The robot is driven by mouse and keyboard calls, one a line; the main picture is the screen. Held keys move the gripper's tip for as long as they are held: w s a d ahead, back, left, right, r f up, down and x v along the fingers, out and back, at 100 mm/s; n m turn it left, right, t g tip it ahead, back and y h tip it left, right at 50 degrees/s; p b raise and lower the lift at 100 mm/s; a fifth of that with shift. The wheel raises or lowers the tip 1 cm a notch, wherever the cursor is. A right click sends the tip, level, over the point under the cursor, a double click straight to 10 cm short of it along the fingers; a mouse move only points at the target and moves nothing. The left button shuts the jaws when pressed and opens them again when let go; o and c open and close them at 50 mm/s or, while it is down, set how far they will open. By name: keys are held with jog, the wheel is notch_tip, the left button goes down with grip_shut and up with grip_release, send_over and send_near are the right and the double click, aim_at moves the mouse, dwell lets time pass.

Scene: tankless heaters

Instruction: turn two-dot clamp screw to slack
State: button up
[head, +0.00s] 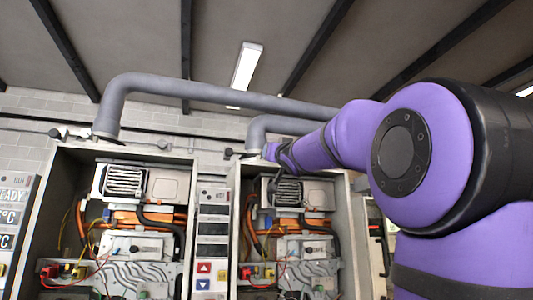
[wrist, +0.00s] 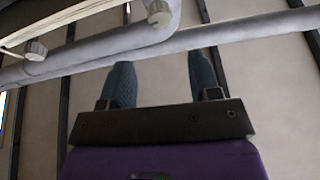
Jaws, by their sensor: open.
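My gripper (wrist: 162,72) is open in the wrist view, with two dark textured fingers apart and nothing between them. In the head view my gripper (head: 283,160) is small and partly hidden by my purple arm, in front of the upper part of the right heater cabinet. Two grey knob-like ends (wrist: 36,50) and (wrist: 160,13) show near a grey pipe in the wrist view, beyond the fingers. No dot marks can be made out on them, so I cannot tell which, if either, is the two-dot clamp screw.
Two open heater cabinets, left (head: 48,225) and right (head: 236,225), show wiring and orange pipes inside. A control panel (head: 211,240) stands between them. A grey flue pipe (head: 215,92) and a lower one (head: 285,124) run above.

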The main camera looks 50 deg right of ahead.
jog(key=x, duration=1.1)
jog(key=shift+f, duration=0.15)
jog(key=c, duration=0.9)
